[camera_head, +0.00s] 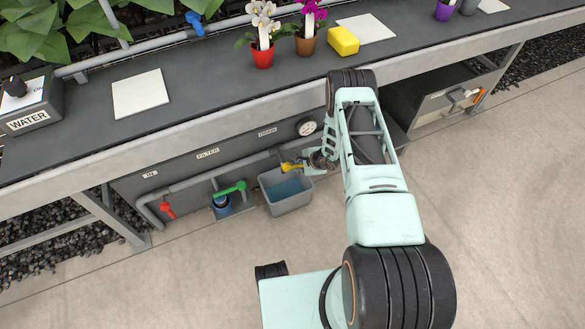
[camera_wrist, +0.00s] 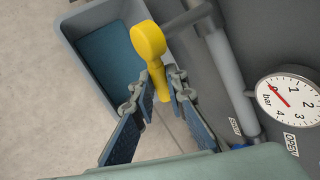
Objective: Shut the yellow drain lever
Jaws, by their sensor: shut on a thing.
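The yellow drain lever (camera_head: 290,167) is on the pipework under the bench, below the DRAIN label (camera_head: 268,132) and above a grey bin. In the wrist view the lever (camera_wrist: 149,42) has a rounded knob end, and its narrower handle runs down between my two fingers. My gripper (camera_wrist: 163,85) is shut on the handle, one finger pad on each side. In the head view my gripper (camera_head: 312,163) is small and partly hidden by my arm.
A grey bin (camera_head: 286,207) holding bluish water stands below the lever. A red lever (camera_head: 168,210) and a green lever (camera_head: 234,188) are to its left. A pressure gauge (camera_wrist: 291,97) with its needle near 0 and an OPEN label (camera_wrist: 291,144) are close by. Potted orchids stand on the bench.

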